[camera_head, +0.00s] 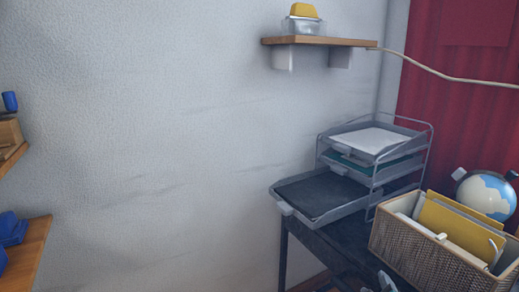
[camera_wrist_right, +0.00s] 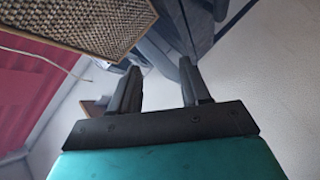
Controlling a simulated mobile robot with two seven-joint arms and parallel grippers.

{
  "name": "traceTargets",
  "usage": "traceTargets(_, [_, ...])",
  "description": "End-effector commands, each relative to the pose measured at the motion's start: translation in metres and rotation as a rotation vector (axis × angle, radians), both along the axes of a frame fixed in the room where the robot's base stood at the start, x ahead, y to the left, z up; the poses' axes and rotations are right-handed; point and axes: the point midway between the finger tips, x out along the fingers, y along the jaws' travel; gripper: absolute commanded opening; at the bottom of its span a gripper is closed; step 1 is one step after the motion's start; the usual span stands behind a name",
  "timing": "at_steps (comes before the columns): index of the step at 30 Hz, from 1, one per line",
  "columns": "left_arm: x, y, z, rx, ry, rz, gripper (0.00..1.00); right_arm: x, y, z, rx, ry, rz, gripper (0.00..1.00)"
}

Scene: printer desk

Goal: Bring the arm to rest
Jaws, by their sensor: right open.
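My right gripper (camera_wrist_right: 160,66) shows in the right wrist view with its two dark fingers spread apart and nothing between them. Beyond the fingers are a woven basket and the dark desk, seen at a tilt. I cannot tell how far the fingers are from them. In the head view a small grey-white part shows at the bottom edge in front of the desk, and I cannot tell what it is. My left gripper is in neither view.
A wicker basket (camera_head: 424,262) with folders stands on the dark desk (camera_head: 345,252), beside a tiered paper tray (camera_head: 372,175) and a globe (camera_head: 486,195). A wall shelf (camera_head: 320,41) is above. Wooden surfaces with blue items are at far left. Bare wall lies between.

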Motion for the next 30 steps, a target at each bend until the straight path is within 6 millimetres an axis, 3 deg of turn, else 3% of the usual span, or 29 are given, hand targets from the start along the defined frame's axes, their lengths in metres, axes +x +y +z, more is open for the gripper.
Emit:
traceTargets(5, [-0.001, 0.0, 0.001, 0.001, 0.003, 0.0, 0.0, -0.005, 0.002, -0.003, 0.02, 0.007, 0.007, 0.47])
traceTargets(8, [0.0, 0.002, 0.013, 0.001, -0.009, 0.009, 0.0, -0.023, 0.011, -0.017, 0.104, 0.047, 0.035, 0.47])
traceTargets(15, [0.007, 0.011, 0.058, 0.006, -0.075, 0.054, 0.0, -0.118, 0.051, -0.063, 0.54, 0.201, 0.08, 0.47])
traceTargets(18, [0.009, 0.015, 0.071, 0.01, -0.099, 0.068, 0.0, -0.154, 0.062, -0.071, 0.703, 0.242, 0.06, 0.47])
traceTargets(21, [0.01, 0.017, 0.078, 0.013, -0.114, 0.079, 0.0, -0.178, 0.068, -0.075, 0.813, 0.262, 0.035, 0.47])
traceTargets(24, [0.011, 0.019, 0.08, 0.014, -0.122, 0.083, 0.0, -0.189, 0.07, -0.077, 0.869, 0.269, 0.021, 0.47])
traceTargets(30, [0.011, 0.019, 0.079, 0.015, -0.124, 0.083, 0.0, -0.19, 0.071, -0.079, 0.879, 0.269, 0.018, 0.47])
